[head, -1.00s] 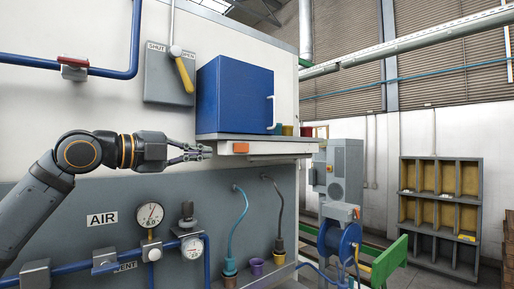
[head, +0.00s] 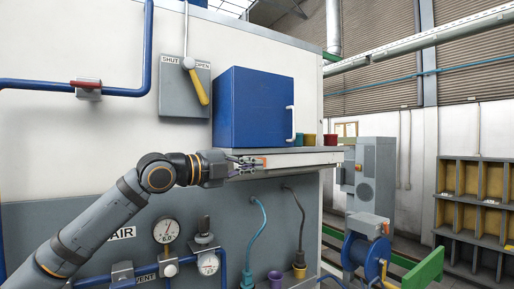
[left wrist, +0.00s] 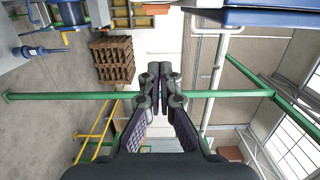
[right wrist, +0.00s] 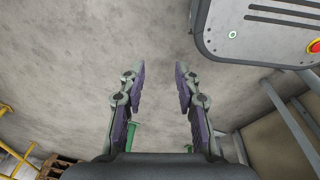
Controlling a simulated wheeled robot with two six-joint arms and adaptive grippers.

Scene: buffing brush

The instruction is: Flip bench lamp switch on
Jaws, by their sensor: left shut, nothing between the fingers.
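A small orange piece (head: 264,160), which may be the bench lamp switch, sits on the front edge of the shelf (head: 315,158) under the blue cabinet. It is partly hidden by my left gripper (head: 262,167), whose fingertips overlap it in the head view. I cannot tell whether they touch it or which way a switch there is set. In the left wrist view the left fingers (left wrist: 160,66) are together and empty. In the right wrist view my right gripper (right wrist: 160,80) is open and empty, over bare floor. The right gripper is not in the head view.
The blue cabinet (head: 252,106) with a white handle stands on the shelf, with several small cups (head: 309,140) to its right. A yellow-handled SHUT/OPEN lever (head: 197,88) is above. Gauges (head: 166,230), pipes and hoses are below. A grey machine (right wrist: 270,28) is at upper right in the right wrist view.

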